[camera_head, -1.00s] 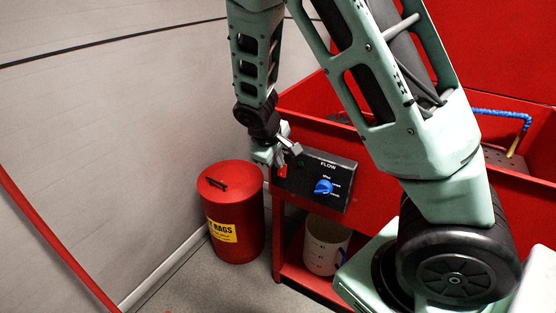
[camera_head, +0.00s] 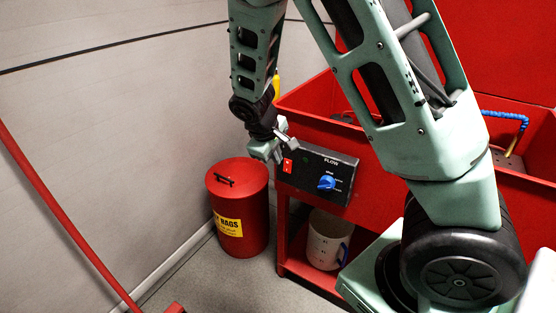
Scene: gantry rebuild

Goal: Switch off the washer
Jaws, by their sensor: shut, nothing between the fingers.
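The washer (camera_head: 370,158) is a red basin on a red stand at the right, partly hidden behind my arm. A black control panel (camera_head: 322,192) is on its front, marked FLOW. The panel has a red rocker switch (camera_head: 288,165) at its left end and a blue knob (camera_head: 327,183) right of the middle. My gripper (camera_head: 284,150) is shut and empty. It hangs at the panel's upper left, just above the red switch in the picture. I cannot tell whether it touches the panel. The switch's position is too small to read.
A red rag bin (camera_head: 240,207) with a yellow label stands on the floor left of the washer. A white bucket (camera_head: 324,240) sits on the stand's lower shelf. A blue hose (camera_head: 505,117) lies in the basin at the right. A grey wall (camera_head: 110,130) closes the left side.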

